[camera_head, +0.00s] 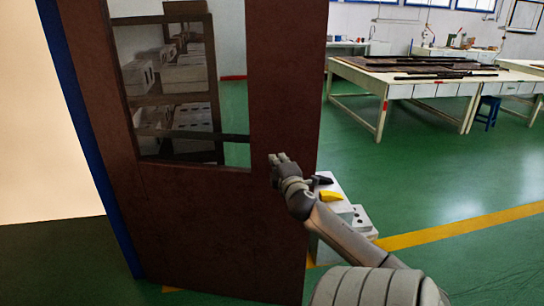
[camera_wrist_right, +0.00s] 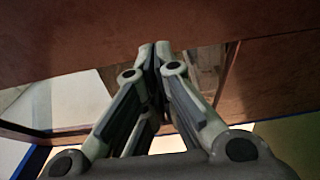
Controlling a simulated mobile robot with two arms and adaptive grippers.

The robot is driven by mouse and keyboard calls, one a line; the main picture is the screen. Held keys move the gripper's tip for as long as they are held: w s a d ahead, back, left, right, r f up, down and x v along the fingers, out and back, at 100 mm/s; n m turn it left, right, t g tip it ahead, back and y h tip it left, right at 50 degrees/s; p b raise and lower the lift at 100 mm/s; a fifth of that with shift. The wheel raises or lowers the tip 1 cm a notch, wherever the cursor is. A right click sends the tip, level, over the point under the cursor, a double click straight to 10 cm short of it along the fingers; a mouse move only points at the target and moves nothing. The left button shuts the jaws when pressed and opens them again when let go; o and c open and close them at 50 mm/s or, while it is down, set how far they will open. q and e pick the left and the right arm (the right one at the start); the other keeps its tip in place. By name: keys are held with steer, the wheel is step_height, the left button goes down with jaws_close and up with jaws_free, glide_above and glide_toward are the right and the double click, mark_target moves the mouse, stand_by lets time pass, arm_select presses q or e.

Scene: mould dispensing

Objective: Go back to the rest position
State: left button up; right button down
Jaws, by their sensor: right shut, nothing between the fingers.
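My right gripper (camera_head: 280,160) is in front of the brown door (camera_head: 215,215), near the lower right corner of its window, with the arm coming in from the lower right. In the right wrist view my right gripper (camera_wrist_right: 154,48) has its fingertips together with nothing between them. The brown door surface (camera_wrist_right: 80,40) fills the upper part of that view close to the fingertips; I cannot tell whether they touch it. My left gripper is not in view.
A white box-like unit (camera_head: 345,210) with a yellow item (camera_head: 330,196) stands behind my right forearm. A long work table (camera_head: 405,90) and a blue stool (camera_head: 487,110) are at the back right. The green floor (camera_head: 430,170) between is clear. Shelves (camera_head: 178,90) show through the window.

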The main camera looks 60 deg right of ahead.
steer(key=shift+s+a, duration=0.2)
steer(key=shift+s, duration=0.1)
steer(key=s+a+f+m+g+y, duration=0.1)
steer(key=s+a+f+g+y, duration=0.15)
steer(key=f, duration=1.35)
steer(key=s+a+f+m+g+y, duration=0.2)
steer(key=s+a+f, duration=0.1)
steer(key=f, duration=1.3)
steer(key=s+a+f+m+g+y, duration=0.15)
steer(key=s+a+f, duration=0.25)
steer(key=a+f, duration=0.45)
steer(key=s+a+f+g+y, duration=0.15)
steer(key=s+a+f, duration=0.3)
steer(key=f, duration=0.65)
steer(key=s+a+f+g+y, duration=0.1)
steer(key=s+a+f+y, duration=0.1)
steer(key=s+a+f, duration=0.3)
steer(key=s+a+f+m+g+y, duration=0.1)
steer(key=s+a+f, duration=0.4)
steer(key=a, duration=0.9)
steer(key=s+a+f+g+y, duration=0.1)
steer(key=s+a+f+y, duration=0.1)
steer(key=s+a+f, duration=0.3)
steer(key=s+a, duration=0.3)
steer(key=a, duration=0.2)
steer(key=shift+s+f+m+g+y, duration=0.3)
steer(key=shift+s+m+g+y, duration=0.05)
